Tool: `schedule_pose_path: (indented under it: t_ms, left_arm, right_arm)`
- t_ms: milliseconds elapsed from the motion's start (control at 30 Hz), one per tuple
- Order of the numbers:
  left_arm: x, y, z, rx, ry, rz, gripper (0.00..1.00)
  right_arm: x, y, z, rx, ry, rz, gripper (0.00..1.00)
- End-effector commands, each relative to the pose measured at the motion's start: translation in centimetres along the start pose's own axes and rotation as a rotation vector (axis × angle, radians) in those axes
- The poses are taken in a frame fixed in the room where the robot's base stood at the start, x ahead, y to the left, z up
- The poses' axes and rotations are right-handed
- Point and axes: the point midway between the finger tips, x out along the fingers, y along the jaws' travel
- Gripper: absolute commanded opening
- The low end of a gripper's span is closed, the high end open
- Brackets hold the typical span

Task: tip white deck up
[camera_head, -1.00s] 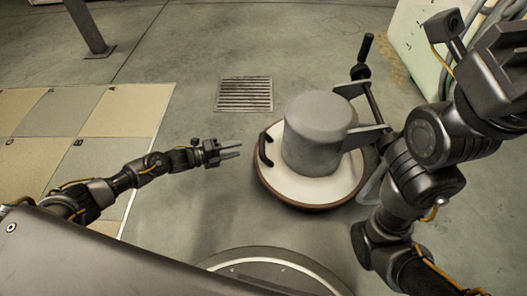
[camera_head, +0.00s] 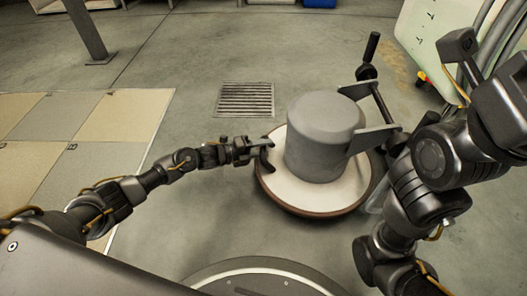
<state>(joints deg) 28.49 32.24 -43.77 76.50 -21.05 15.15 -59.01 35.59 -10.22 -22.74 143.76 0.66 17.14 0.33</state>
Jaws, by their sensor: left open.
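The white deck (camera_head: 285,187) is a round white disc with a brown lower rim, lying level on the floor. A grey motor housing (camera_head: 322,138) stands on it. A black curved handle (camera_head: 266,160) is on the deck's left edge. My left gripper (camera_head: 264,149) is open at this handle, its fingertips overlapping the handle's upper part in the picture; I cannot tell whether they touch it. My right arm stands at the right of the view, and its fingers cannot be made out.
A black-knobbed bar (camera_head: 374,75) and grey bracket (camera_head: 374,138) rise on the deck's right side. A floor grate (camera_head: 245,99) lies behind. Beige and grey floor pads (camera_head: 107,117) lie at left. A pale panel with hoses (camera_head: 436,43) stands at back right.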

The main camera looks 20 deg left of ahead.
Motion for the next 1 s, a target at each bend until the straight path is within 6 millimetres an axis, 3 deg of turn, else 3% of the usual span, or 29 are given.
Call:
schedule_pose_path:
  t_ms: [333, 667, 1000]
  left_arm:
    - [0.47, -0.08, 0.01, 0.000, 0.000, 0.000, 0.43]
    - [0.45, -0.06, 0.01, 0.000, 0.000, 0.000, 0.01]
    - [0.20, -0.49, 0.13, 0.004, -0.001, 0.007, 0.00]
  right_arm:
    - [0.09, -0.04, -0.12, 0.001, 0.010, -0.001, 0.36]
    - [0.14, -0.05, -0.12, 0.001, 0.011, -0.002, 0.36]
    - [0.40, 0.04, 0.20, -0.001, 0.000, 0.001, 0.36]
